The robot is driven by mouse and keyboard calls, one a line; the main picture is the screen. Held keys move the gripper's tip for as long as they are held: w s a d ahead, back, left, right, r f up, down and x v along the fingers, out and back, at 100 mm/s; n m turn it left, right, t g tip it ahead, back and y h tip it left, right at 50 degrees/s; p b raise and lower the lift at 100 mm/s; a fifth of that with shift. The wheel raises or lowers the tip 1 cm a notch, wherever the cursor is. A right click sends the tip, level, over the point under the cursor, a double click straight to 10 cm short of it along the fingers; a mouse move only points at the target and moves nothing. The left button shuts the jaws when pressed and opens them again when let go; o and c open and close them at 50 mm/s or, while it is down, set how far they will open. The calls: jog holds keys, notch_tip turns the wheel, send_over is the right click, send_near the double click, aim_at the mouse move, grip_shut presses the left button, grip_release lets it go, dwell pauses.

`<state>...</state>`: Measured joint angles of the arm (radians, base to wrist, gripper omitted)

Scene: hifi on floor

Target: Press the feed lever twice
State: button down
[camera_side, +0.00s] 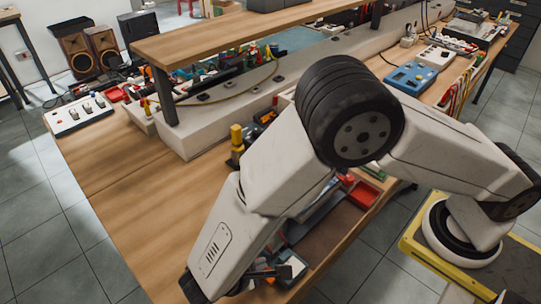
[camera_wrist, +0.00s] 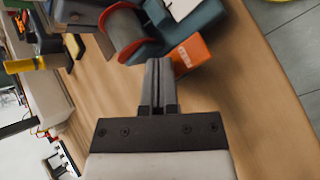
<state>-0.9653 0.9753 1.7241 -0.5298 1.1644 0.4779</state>
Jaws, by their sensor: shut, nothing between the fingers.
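In the wrist view, a teal device (camera_wrist: 203,22) carries a red-flanged spool (camera_wrist: 123,32) with a dark grey core and a pale plate (camera_wrist: 183,7). An orange block (camera_wrist: 189,54), possibly the feed lever, sticks out at its near end. My gripper (camera_wrist: 158,64) is shut and empty, with its fingertips just left of the orange block and close below the device. I cannot tell whether they touch it. In the side view, part of the teal device (camera_side: 297,259) shows beside my arm, which hides much of that area.
A yellow-topped post (camera_side: 236,138) stands on the wooden bench (camera_side: 125,190) behind my arm. It also shows in the wrist view (camera_wrist: 22,65). A red tray (camera_side: 364,194) lies to the right. A raised shelf (camera_side: 215,40) runs along the back.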

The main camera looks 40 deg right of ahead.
jog(key=shift+f, duration=0.55)
dwell(0.6)
jog(key=shift+r, duration=1.15)
jog(key=shift+r, duration=0.1)
jog(key=shift+r, duration=2.45)
jog(key=shift+w+d+r, duration=0.15)
jog(key=shift+w+d, duration=0.05)
jog(key=shift+d, duration=0.3)
jog(key=d+r+m+y, duration=0.2)
jog(key=d+m+y, duration=0.1)
jog(key=d, duration=0.5)
jog(key=d+r+m+t+y, duration=0.1)
jog(key=d+r+m+y, duration=0.2)
jog(key=d, duration=0.4)
jog(key=d+r+m+y, duration=0.2)
jog(key=d+m+y, duration=0.1)
jog(key=d, duration=0.5)
jog(key=shift+w+d+r+m+t, duration=0.3)
jog(key=shift+w+m, duration=0.1)
jog(key=shift+m, duration=0.2)
